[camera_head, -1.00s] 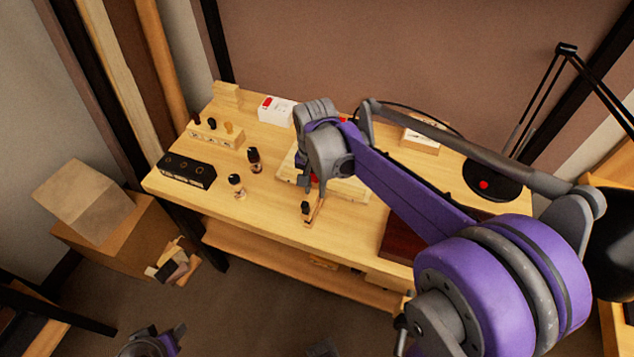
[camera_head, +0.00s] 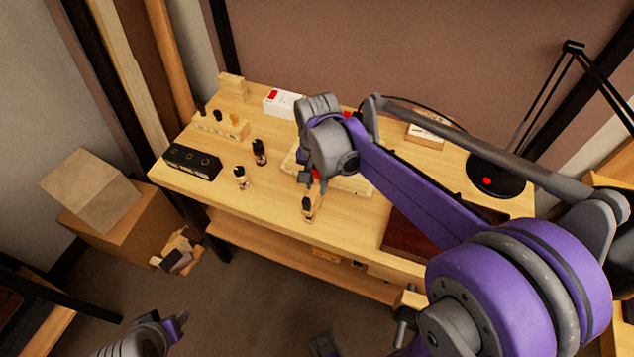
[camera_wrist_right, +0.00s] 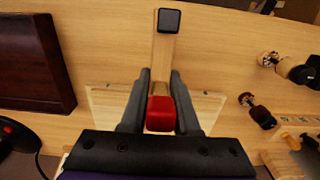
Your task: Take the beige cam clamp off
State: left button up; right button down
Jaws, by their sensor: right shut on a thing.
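The beige cam clamp (camera_head: 309,208) is at the front of the bench, at the near edge of a pale wooden board. In the right wrist view its beige bar (camera_wrist_right: 163,55) has a dark square cap at the far end and a red block (camera_wrist_right: 160,113) at the near end. My right gripper (camera_wrist_right: 160,92) is shut on the clamp, one dark finger on each side of it. In the head view my right wrist hides much of the board. My left gripper (camera_head: 178,326) shows only partly at the bottom edge, away from the bench; its jaws are unclear.
A black box (camera_head: 192,162) lies at the bench's left end. A dark red-brown case (camera_head: 415,236) and a lamp base (camera_head: 490,178) are on the right. Bare bench lies front left.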

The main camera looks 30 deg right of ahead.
jog(key=shift+r+p, duration=1.65)
jog(key=shift+r, duration=1.3)
pick_arm(q)
jog(key=r, duration=0.2)
jog(key=w+r, duration=0.1)
jog(key=r, duration=0.1)
jog(key=shift+w+r, duration=0.2)
jog(key=shift+r, duration=0.05)
jog(key=shift+s, duration=0.1)
pick_arm(e)
jog(key=shift+f, duration=0.1)
